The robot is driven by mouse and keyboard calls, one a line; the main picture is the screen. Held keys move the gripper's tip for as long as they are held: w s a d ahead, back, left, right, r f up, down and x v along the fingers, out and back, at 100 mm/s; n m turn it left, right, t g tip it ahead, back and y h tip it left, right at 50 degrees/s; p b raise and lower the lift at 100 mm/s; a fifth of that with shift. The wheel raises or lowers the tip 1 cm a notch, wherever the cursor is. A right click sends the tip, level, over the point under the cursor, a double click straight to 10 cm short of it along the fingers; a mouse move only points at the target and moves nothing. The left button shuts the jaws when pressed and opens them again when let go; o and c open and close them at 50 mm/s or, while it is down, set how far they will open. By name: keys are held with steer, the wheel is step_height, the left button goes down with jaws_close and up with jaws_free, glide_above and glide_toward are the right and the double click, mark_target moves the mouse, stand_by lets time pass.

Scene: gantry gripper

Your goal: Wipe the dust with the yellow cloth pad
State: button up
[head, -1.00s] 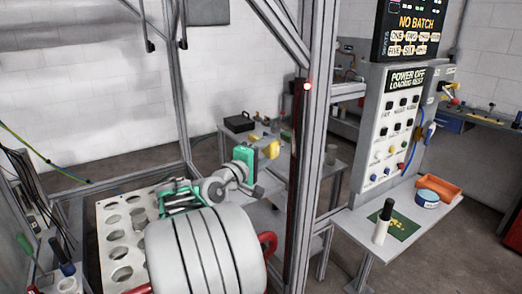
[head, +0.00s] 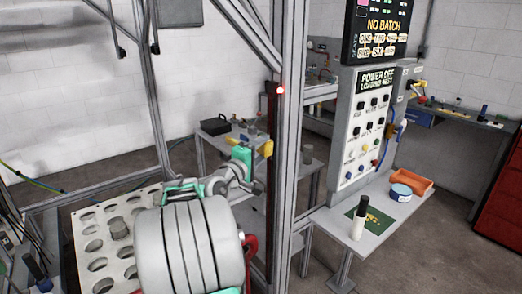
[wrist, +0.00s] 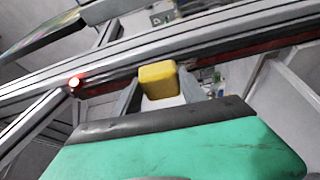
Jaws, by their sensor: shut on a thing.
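The yellow cloth pad (head: 265,148) is held at the end of my green and grey gripper (head: 256,152), in the air just left of the upright metal post. In the wrist view the yellow pad (wrist: 158,80) sits between the two grey fingers of my gripper (wrist: 160,92), which is shut on it. The pad is well apart from this panel.
The upright post (head: 287,190) stands between my gripper and the shelf (head: 332,220). A holed plate (head: 88,222) is at left.

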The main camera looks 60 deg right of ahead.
steer(key=shift+s+d+p, duration=0.3)
steer(key=shift+s+d, duration=0.15)
steer(key=shift+d, duration=0.4)
stand_by(0.3)
